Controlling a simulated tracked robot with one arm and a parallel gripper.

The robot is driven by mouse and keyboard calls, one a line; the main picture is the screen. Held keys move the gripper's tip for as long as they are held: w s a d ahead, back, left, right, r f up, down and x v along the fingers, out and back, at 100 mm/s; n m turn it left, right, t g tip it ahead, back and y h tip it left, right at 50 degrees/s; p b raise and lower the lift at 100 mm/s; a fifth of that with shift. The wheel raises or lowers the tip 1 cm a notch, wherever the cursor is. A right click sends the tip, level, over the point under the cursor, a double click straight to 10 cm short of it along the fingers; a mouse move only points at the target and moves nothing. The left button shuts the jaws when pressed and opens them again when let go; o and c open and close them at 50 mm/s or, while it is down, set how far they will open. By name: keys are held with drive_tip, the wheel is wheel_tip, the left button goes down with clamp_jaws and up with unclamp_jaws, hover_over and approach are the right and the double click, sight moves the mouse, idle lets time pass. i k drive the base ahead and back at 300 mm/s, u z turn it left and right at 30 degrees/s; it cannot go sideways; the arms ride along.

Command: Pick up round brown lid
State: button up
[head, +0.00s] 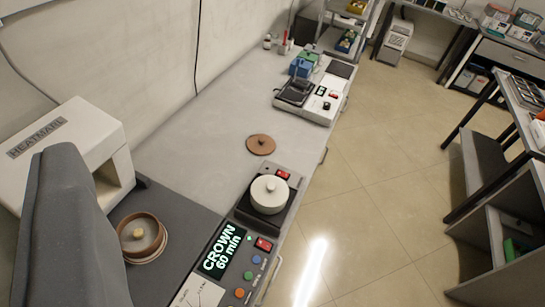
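The round brown lid (261,144) lies flat on the grey bench, a little above the middle of the head view. It has a small knob on top, and nothing touches or covers it. I cannot make out the fingers of my gripper in this view. A large dark grey form fills the lower left corner, close to the camera, and hides part of the bench there. Nothing is seen holding the lid.
A brown-rimmed pot (142,237) stands lower left, by a white machine (70,150). Another device (314,92) is farther back. The bench around the lid is clear; floor lies right.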

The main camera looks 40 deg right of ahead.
sight(260, 144)
drive_tip(key=z, duration=0.2)
drive_tip(key=k, duration=0.15)
drive_tip(key=z, duration=2.4)
drive_tip(key=i, duration=1.75)
drive_tip(key=u, duration=2.4)
drive_tip(key=i, duration=0.15)
drive_tip(key=u, duration=0.7)
